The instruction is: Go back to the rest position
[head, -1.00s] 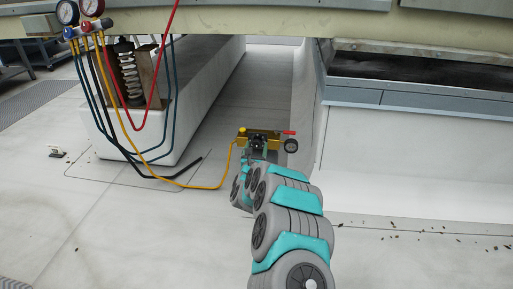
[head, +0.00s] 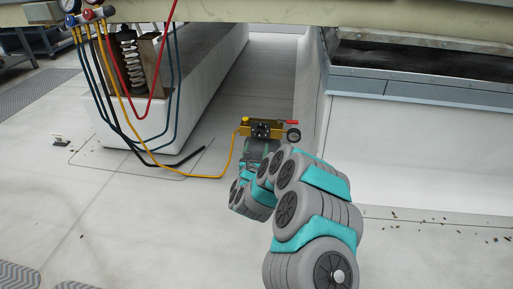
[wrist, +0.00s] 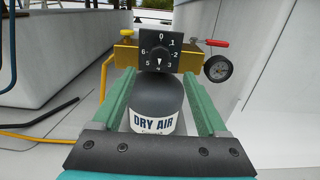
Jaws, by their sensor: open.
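My gripper (wrist: 157,76) is open and empty in the wrist view, its two green fingers spread apart. Between them, farther off, stands a dark cylinder (wrist: 155,97) with a white "DRY AIR" label. A black square dial (wrist: 159,50) with white numbers sits above it, its white pointer facing straight down between 5 and 3. Behind the dial is a yellow regulator block (wrist: 190,58), also seen in the head view (head: 246,130). In the head view my arm is bent in front of the cylinder and hides most of it; my fingers are hard to make out there.
A round gauge (wrist: 218,68) and red lever (wrist: 210,43) are on the block's right. A yellow hose (head: 204,177) runs left to hanging gauges (head: 92,14). White walls (head: 345,150) flank the unit. Open floor (head: 130,225) lies front left.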

